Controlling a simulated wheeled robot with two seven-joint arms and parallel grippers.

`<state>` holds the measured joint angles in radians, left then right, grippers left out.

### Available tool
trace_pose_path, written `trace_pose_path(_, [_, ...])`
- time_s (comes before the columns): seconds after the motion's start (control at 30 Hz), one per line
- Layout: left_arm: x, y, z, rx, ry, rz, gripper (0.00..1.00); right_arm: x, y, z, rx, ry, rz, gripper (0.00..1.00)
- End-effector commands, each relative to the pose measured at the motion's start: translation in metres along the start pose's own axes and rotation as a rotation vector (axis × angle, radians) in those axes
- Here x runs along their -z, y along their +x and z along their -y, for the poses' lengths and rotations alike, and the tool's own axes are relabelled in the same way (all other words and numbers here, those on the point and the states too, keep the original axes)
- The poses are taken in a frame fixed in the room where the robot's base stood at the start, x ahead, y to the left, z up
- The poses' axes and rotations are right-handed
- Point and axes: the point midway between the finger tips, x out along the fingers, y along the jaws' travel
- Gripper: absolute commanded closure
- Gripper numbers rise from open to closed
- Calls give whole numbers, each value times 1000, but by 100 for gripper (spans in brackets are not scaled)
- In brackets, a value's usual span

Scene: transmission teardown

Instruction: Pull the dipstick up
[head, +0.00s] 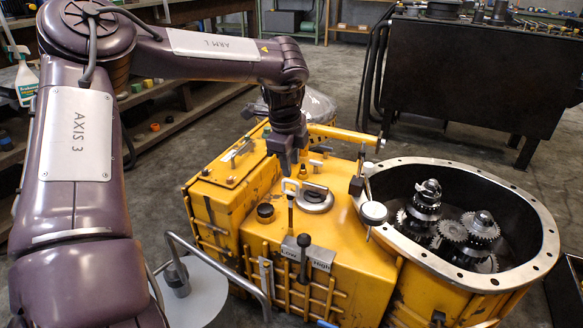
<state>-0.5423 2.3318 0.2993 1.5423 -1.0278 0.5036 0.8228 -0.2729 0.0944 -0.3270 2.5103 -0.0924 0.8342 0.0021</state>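The dipstick (291,188) has a pale loop handle and a thin dark stem. It stands upright on top of the yellow transmission housing (345,215), just left of a round metal ring-like part. My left gripper (287,168) points straight down from the dark wrist, with its tips just above or behind the loop handle. I cannot tell whether the tips touch the handle, or how far apart the fingers are. The lower end of the dipstick stem is hidden by the housing. My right gripper is not in view.
A black-knobbed lever (304,258) with a Low/High plate stands in front of the dipstick. A round gauge-like disc (373,213) is to the right. The open gear case (548,245) lies further right. A bent metal rail (215,262) runs at the front left.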

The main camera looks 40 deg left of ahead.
Motion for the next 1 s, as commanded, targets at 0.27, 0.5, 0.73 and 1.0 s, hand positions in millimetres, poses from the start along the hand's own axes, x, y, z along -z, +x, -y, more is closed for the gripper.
trace_pose_path(0.27, [0,-30,0,-1,0,0,68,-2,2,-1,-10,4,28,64])
trace_pose_path(0.5, [0,-30,0,-2,1,1,68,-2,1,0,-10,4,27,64])
trace_pose_path(0.73, [0,-30,0,-1,0,0,68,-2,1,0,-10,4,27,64])
trace_pose_path(1.0, [0,-30,0,-1,1,0,68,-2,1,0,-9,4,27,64])
